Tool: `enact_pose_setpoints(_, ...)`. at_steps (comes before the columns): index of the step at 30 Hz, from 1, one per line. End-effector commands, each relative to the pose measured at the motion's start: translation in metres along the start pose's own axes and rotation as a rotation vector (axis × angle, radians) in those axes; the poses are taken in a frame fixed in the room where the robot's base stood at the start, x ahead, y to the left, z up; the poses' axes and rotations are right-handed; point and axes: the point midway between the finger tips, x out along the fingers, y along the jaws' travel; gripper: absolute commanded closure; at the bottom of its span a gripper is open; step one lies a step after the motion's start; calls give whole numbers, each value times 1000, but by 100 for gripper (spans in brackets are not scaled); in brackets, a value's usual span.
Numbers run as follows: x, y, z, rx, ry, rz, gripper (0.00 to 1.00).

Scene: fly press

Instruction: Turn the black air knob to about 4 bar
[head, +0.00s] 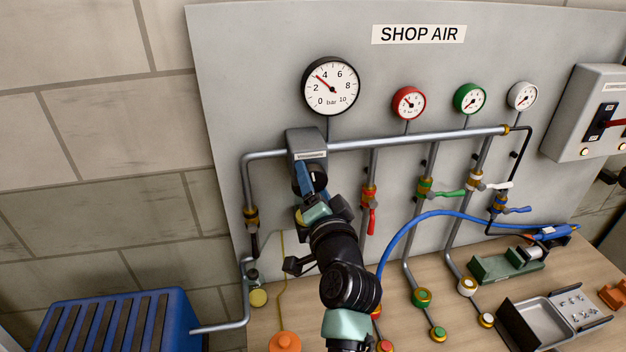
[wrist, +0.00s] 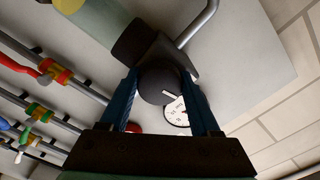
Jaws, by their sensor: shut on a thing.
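The black air knob (wrist: 152,88) is round with a white mark on its face. In the wrist view it sits between the two blue fingers of my gripper (wrist: 159,80), which is shut on it. In the head view my gripper (head: 310,180) is at the knob just under the grey regulator box (head: 306,145), and my arm hides part of this spot. The large black-rimmed gauge (head: 331,87) above reads in bar, and its needle points between 2 and 4, at about 3. The gauge is partly hidden behind my gripper in the wrist view (wrist: 177,113).
Red (head: 408,103), green (head: 469,99) and white (head: 522,96) gauges stand to the right. Pipes with a red valve lever (head: 372,222) and a green one (head: 452,193) run down beside my arm. A blue hose (head: 400,232) arches over the bench.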

Motion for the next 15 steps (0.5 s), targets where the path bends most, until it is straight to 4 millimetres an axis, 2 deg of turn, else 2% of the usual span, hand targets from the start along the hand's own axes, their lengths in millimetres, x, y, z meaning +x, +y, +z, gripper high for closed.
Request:
enact_pose_setpoints(6, 0, 0, 0, 84, -1, 1, 92)
enact_pose_setpoints(15, 0, 1, 0, 121, 0, 1, 92)
